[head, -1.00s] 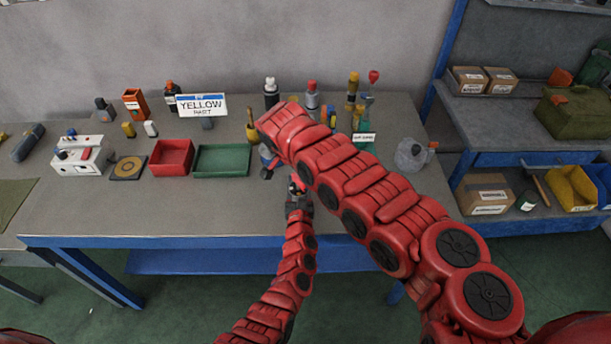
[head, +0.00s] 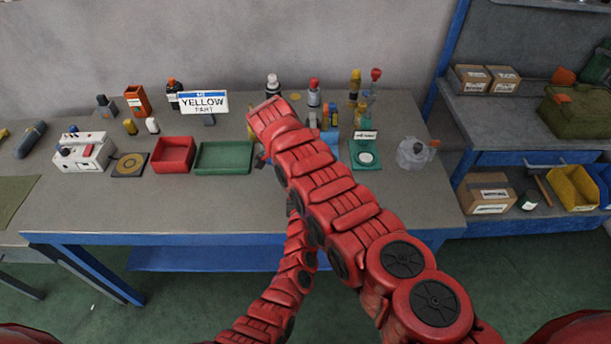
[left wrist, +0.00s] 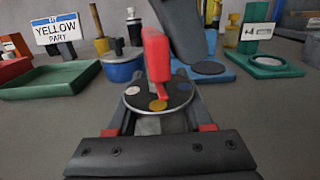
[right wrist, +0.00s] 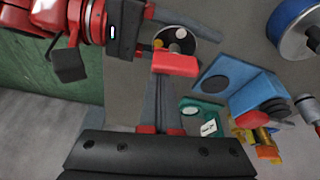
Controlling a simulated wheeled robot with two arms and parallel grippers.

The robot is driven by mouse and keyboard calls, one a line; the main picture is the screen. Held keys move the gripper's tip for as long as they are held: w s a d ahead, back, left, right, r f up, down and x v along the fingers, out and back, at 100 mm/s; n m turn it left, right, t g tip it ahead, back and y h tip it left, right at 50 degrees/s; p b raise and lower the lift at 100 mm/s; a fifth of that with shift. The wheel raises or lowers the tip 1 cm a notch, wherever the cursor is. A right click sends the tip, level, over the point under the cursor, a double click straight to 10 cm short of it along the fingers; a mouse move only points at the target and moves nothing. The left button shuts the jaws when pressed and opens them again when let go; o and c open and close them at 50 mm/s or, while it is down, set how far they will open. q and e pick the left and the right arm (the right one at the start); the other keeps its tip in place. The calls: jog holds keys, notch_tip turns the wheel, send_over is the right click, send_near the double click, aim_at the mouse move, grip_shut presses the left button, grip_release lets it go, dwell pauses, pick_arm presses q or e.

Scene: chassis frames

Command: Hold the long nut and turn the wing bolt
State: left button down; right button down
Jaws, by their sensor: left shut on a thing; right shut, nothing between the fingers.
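In the left wrist view the wing bolt's red wing (left wrist: 156,55) stands upright above a round dark disc (left wrist: 180,96) with pale and yellow dots. My left gripper (left wrist: 158,108) is shut just below the disc, on a grey piece (left wrist: 166,125) that I take for the long nut; most of it is hidden. In the right wrist view my right gripper (right wrist: 163,88) is shut and empty, its tips close to the red wing (right wrist: 175,64); I cannot tell whether they touch.
A red tray (head: 155,160) and a green tray (head: 198,167) stand left of my arms, with a yellow-part sign (head: 203,103) behind. Several bottles and a green holder (head: 376,148) stand behind and to the right. The table's front is mostly clear.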

jog(key=shift+s+a+m, duration=0.15)
jog(key=shift+m, duration=0.15)
jog(key=shift+s+a+r, duration=0.1)
jog(key=shift+s+a, duration=0.05)
jog(key=shift+a, duration=0.45)
dwell(0.8)
jog(key=shift+s+a, duration=0.1)
dwell(0.9)
